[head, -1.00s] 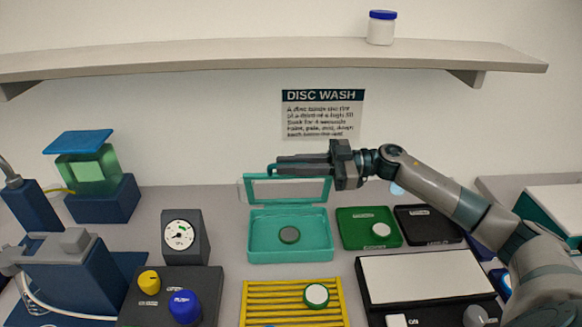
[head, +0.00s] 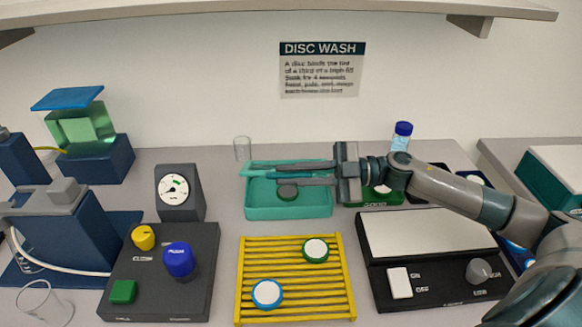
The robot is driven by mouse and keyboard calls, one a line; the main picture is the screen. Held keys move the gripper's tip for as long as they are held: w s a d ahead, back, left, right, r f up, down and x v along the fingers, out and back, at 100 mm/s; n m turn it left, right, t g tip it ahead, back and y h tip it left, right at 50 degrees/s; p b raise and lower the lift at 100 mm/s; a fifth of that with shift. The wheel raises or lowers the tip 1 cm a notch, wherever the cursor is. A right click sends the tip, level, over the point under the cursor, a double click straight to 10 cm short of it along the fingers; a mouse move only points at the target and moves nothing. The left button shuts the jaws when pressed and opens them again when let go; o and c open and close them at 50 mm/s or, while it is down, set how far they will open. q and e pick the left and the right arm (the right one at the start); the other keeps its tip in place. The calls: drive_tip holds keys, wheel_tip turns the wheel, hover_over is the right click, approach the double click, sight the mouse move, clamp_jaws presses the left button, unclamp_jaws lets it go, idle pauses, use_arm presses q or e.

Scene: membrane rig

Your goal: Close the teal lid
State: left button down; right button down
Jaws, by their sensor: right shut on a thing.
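The teal lid (head: 255,173) shows nearly edge-on as a thin strip above the back part of the teal tray (head: 288,212). The fingers hide part of the lid and of the tray's back. Whether the lid touches the tray's rim cannot be told. My left gripper is not in view.
A yellow rack (head: 297,279) with a green-rimmed and a blue-rimmed disc stands in front. A black device (head: 440,285) is front right, a control box (head: 160,285) with knobs front left. My right forearm passes over a green tray (head: 379,197). A clear glass (head: 242,149) stands behind the teal tray.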

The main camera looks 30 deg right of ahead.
drive_tip(key=shift+f, duration=0.1)
drive_tip(key=c, duration=1.8)
unclamp_jaws()
drive_tip(key=shift+d, duration=0.1)
